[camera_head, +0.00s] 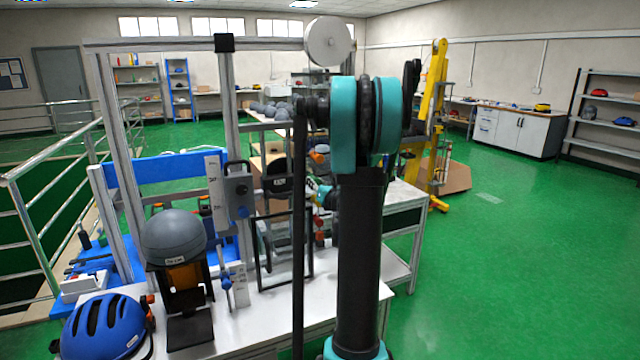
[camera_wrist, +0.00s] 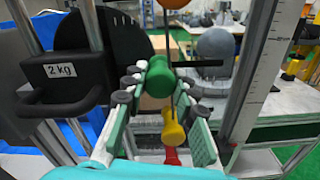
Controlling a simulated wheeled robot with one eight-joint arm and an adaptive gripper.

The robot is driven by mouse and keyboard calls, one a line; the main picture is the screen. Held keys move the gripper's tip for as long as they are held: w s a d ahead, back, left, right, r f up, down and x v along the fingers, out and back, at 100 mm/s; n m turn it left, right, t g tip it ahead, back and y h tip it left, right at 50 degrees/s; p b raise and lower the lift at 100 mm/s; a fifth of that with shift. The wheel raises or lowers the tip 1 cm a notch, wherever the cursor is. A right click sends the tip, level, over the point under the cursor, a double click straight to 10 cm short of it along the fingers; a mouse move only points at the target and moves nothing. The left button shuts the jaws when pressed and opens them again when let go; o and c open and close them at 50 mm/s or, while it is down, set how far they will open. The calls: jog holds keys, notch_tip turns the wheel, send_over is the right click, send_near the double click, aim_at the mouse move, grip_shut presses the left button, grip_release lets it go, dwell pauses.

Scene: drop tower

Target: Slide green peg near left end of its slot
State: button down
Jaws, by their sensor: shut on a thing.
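The green peg (camera_wrist: 160,77) has a round knob and sits between the two fingers of my gripper (camera_wrist: 161,88) in the wrist view. The teal and grey fingers are closed on it from both sides. A thin dark horizontal strip (camera_wrist: 205,63) runs right from the peg; I cannot tell whether this is its slot, and its left part is hidden. In the head view my gripper (camera_head: 318,193) is at the rig on the bench, partly hidden by my arm. The green peg cannot be made out clearly there.
An orange knob (camera_wrist: 175,3) is above the peg; a yellow knob (camera_wrist: 173,128) and red knob (camera_wrist: 172,157) are below. A black 2 kg weight (camera_wrist: 62,75) stands at left, a ruler post (camera_wrist: 262,75) at right. A grey headform (camera_head: 173,237) and blue helmet (camera_head: 103,328) are at front left.

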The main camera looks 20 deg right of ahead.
jog(key=shift+a, duration=0.9)
jog(key=c, duration=1.2)
grip_release()
jog(key=shift+s, duration=0.1)
jog(key=s, duration=1.2)
jog(key=shift+d, duration=0.25)
